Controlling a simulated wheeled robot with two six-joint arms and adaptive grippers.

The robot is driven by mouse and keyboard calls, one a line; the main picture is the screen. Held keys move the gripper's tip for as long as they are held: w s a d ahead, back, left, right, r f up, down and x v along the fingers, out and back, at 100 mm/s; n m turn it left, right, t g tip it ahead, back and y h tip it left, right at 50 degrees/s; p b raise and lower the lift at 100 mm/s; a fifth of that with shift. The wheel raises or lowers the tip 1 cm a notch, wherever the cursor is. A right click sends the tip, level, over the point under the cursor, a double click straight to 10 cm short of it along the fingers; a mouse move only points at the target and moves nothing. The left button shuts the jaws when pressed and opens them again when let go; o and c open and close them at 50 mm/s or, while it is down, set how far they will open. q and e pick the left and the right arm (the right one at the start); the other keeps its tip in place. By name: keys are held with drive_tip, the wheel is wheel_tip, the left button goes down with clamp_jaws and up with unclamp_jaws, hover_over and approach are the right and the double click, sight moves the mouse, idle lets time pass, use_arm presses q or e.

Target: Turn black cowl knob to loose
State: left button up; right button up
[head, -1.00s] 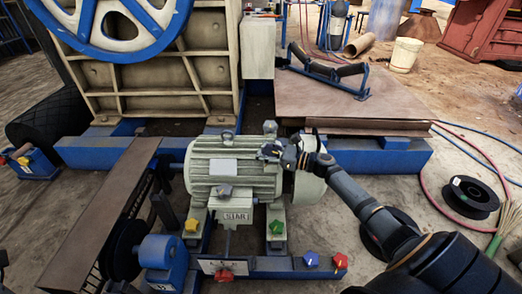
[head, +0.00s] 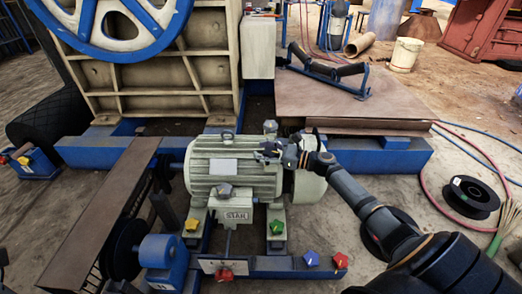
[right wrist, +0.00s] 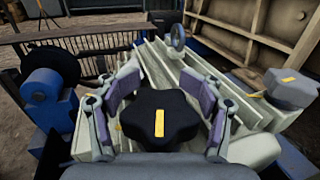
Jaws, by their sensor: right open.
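The black cowl knob (right wrist: 160,118) is a dark lobed knob with a yellow mark, in the middle of the right wrist view. Its yellow mark points nearly straight up and down in that view. My right gripper (right wrist: 161,80) is open, with one finger on each side of the knob; I cannot tell whether they touch it. In the head view my right gripper (head: 270,152) is over the right end of the pale green ribbed motor (head: 225,165), and I cannot make out the black knob there. My left gripper is not in view.
A grey knob (head: 270,127) stands behind the gripper. Yellow (head: 192,226), green (head: 277,227), blue (head: 311,258) and red (head: 340,261) knobs are in front of the motor. A steel plate (head: 350,100) lies behind.

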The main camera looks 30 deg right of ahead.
drive_tip(key=shift+s+d, duration=0.1)
drive_tip(key=v, duration=0.7)
drive_tip(key=shift+s, duration=0.1)
